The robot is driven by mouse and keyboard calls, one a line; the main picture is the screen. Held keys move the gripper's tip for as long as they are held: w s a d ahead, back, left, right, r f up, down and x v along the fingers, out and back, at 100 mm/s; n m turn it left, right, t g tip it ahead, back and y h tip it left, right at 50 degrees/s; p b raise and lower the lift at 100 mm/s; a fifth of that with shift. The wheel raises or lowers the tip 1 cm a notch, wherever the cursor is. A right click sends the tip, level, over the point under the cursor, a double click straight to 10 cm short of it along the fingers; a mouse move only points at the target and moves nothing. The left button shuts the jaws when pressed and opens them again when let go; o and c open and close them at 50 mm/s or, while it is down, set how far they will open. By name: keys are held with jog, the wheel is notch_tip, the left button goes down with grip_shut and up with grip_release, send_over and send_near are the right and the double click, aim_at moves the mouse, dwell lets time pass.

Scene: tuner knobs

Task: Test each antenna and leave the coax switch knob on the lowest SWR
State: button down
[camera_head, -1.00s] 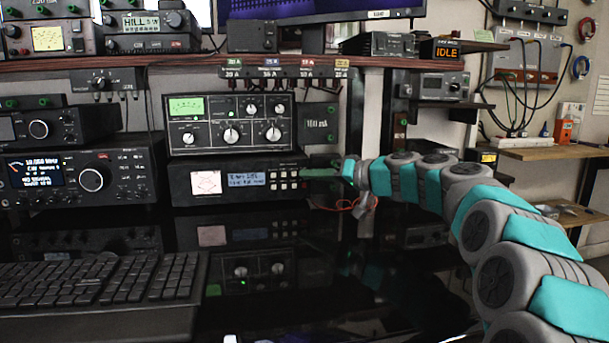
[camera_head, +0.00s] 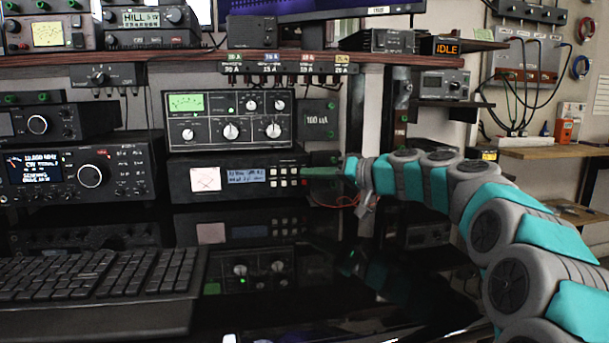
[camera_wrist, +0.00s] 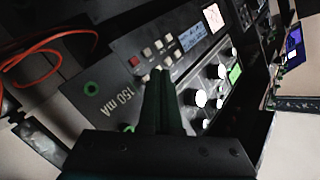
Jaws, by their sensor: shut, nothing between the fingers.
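A small dark box under the shelf at left bears one knob (camera_head: 98,76), with cables hanging below it; it looks like the coax switch, but its pointer and labels are too small to read. The meter unit (camera_head: 182,180) has a white cross-needle face (camera_head: 206,179), a blue text display (camera_head: 246,175) and several small buttons (camera_head: 283,177). My gripper (camera_head: 304,172) is shut and empty, its dark green fingers at the right end of these buttons. In the wrist view my fingertips (camera_wrist: 160,72) are close by the buttons (camera_wrist: 158,52); contact cannot be told.
A tuner with several knobs (camera_head: 231,131) sits on the meter unit. A radio with a lit screen (camera_head: 34,170) stands at left, behind a keyboard (camera_head: 95,285). A red cable (camera_head: 345,201) lies near my gripper. The glossy desk's middle is clear.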

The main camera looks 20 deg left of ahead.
jog(key=shift+s+d+f+b, duration=0.1)
jog(key=shift+s+d+b, duration=0.25)
jog(key=shift+s+b, duration=0.25)
jog(key=shift+s+d+f+b, duration=0.1)
jog(key=shift+s+d+b, duration=0.2)
jog(key=shift+s+b, duration=0.25)
jog(key=shift+s+d+r+b, duration=0.15)
jog(key=shift+s+d+b, duration=0.2)
jog(key=shift+s, duration=0.15)
jog(key=shift+s+d+r+b, duration=0.1)
jog(key=shift+s+d+b, duration=0.2)
jog(key=shift+s, duration=0.2)
jog(key=c, duration=1.5)
grip_release()
dwell(1.5)
